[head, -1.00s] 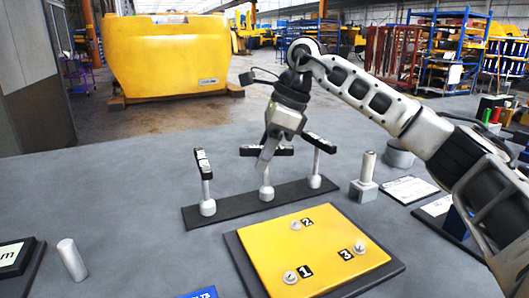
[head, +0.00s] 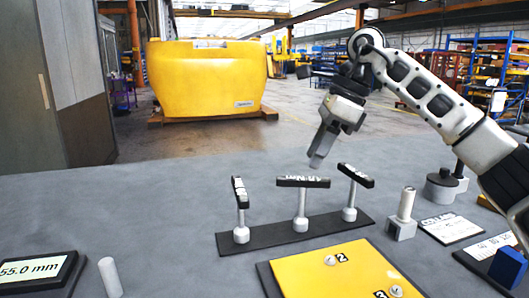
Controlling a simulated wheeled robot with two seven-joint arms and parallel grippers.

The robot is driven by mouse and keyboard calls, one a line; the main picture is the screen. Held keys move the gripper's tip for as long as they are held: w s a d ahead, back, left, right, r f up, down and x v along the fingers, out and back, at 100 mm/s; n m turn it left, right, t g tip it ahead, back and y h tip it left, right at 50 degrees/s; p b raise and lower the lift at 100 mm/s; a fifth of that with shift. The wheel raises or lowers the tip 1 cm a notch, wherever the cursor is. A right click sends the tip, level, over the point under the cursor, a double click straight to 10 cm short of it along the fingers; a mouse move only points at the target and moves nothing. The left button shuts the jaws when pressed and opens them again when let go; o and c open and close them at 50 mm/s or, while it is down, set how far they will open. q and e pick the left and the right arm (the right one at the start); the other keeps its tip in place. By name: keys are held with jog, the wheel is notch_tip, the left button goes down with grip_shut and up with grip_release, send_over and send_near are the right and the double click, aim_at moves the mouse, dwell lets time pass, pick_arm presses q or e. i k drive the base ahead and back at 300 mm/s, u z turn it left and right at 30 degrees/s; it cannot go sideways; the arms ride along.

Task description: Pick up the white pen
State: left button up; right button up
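No thing in the head view is clearly a pen. A plain off-white cylinder (head: 110,277) stands slightly tilted at the front left. Another pale cylinder (head: 406,204) stands upright in a small grey block at the right. My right gripper (head: 317,160) hangs above and just behind the middle T-shaped handle (head: 301,205), apart from both cylinders. Nothing shows in it. Its fingers overlap from this side, so its opening cannot be told. My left gripper is out of view.
Several black-topped T-handles stand on a dark base strip (head: 265,236). A yellow numbered plate (head: 335,275) lies in front. A "55.0 mm" sign (head: 38,271) is at front left. Grey weights (head: 441,187), cards and a blue block (head: 508,268) are at right.

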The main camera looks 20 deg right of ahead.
aim_at(408, 194)
jog(key=k, duration=1.5)
